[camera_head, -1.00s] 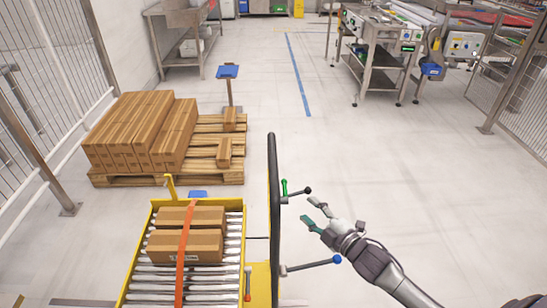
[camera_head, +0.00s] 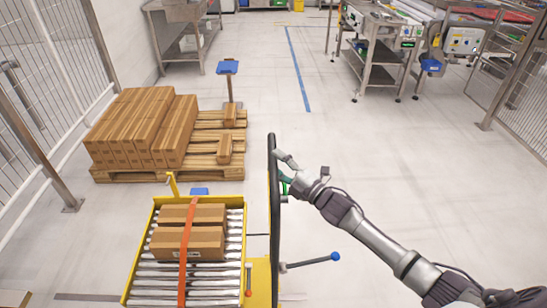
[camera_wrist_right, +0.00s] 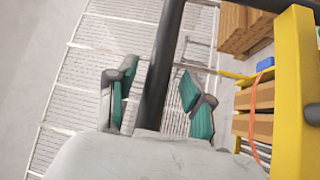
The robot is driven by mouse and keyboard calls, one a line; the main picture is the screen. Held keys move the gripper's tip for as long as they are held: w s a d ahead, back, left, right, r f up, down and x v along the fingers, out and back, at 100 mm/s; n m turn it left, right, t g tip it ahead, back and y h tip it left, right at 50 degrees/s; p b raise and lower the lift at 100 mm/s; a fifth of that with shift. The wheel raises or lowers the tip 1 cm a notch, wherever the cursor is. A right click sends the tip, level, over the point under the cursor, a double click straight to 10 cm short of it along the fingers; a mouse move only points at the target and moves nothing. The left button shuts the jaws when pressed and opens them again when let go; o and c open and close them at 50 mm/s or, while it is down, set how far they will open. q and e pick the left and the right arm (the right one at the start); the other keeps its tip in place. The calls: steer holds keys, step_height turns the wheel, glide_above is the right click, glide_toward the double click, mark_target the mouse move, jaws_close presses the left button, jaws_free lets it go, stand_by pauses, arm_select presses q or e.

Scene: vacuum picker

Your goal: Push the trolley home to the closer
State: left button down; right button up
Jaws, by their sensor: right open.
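The trolley (camera_head: 261,285) has a yellow frame, a roller bed and a tall black handle bar (camera_head: 274,215) on its right side. Two brown cartons (camera_head: 188,243) lie on the rollers under an orange strap (camera_head: 184,262). My right gripper (camera_head: 284,170) is at the upper part of the black bar. In the right wrist view my right gripper (camera_wrist_right: 157,75) is open, with one green-padded finger on each side of the black bar, apart from it. The trolley's yellow frame (camera_wrist_right: 293,80) shows at the right there. My left gripper is not in view.
A pallet (camera_head: 205,175) with stacked cartons (camera_head: 140,130) stands beyond the trolley on the left. Mesh fences line both sides. A metal machine table (camera_head: 385,28) stands at the upper right. Open floor with a blue line (camera_head: 298,70) lies ahead.

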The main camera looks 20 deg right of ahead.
steer(key=shift+x, duration=0.9)
steer(key=shift+c, duration=0.4)
jaws_close()
